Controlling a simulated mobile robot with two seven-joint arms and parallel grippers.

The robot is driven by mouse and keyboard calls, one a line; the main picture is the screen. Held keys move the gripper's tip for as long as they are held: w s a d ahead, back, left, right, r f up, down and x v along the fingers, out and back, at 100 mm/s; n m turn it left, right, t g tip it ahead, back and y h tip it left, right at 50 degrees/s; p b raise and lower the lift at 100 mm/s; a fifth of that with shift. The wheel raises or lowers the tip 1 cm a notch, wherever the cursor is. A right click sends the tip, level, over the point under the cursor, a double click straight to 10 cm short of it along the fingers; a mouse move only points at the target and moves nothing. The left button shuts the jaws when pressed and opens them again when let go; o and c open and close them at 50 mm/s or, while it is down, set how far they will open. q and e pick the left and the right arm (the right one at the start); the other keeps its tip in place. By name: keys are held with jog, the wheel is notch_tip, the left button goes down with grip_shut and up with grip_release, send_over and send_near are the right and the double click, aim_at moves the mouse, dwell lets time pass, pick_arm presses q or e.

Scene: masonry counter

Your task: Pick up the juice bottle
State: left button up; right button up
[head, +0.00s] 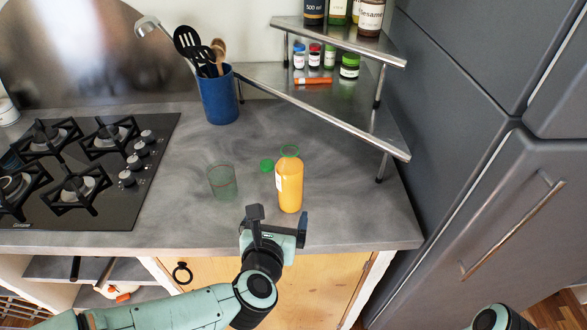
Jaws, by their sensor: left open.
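The juice bottle (289,184) stands upright on the grey counter, filled with orange juice. Its neck shows green and appears to have no cap on. A small green cap (266,165) lies on the counter just left of the neck. My left gripper (279,217) is open and empty at the counter's front edge, just in front of the bottle's base in the picture. I cannot tell the exact gap between them. Only a part of my right arm shows at the bottom right; its gripper is out of view.
A clear greenish glass (222,181) stands left of the bottle. A gas hob (92,180) fills the left of the counter. A blue utensil holder (218,97) and a metal corner shelf (325,100) with jars stand behind. Tall grey cabinets (450,140) bound the right. Counter right of the bottle is clear.

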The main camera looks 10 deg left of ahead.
aim_at(286, 199)
pick_arm(q)
jog(key=x, duration=0.6)
jog(key=shift+w+f, duration=0.25)
jog(key=shift+d+r+p+x, duration=0.1)
jog(key=shift+r+p+x, duration=0.05)
jog(key=shift+x, duration=1.35)
jog(key=shift+d+r+p+x, duration=0.15)
jog(key=shift+x, duration=1.35)
jog(key=shift+w, duration=0.15)
jog(key=c, duration=1.1)
jog(key=shift+r, duration=0.1)
jog(key=c, duration=0.4)
jog(key=shift+o, duration=0.2)
jog(key=shift+r, duration=0.1)
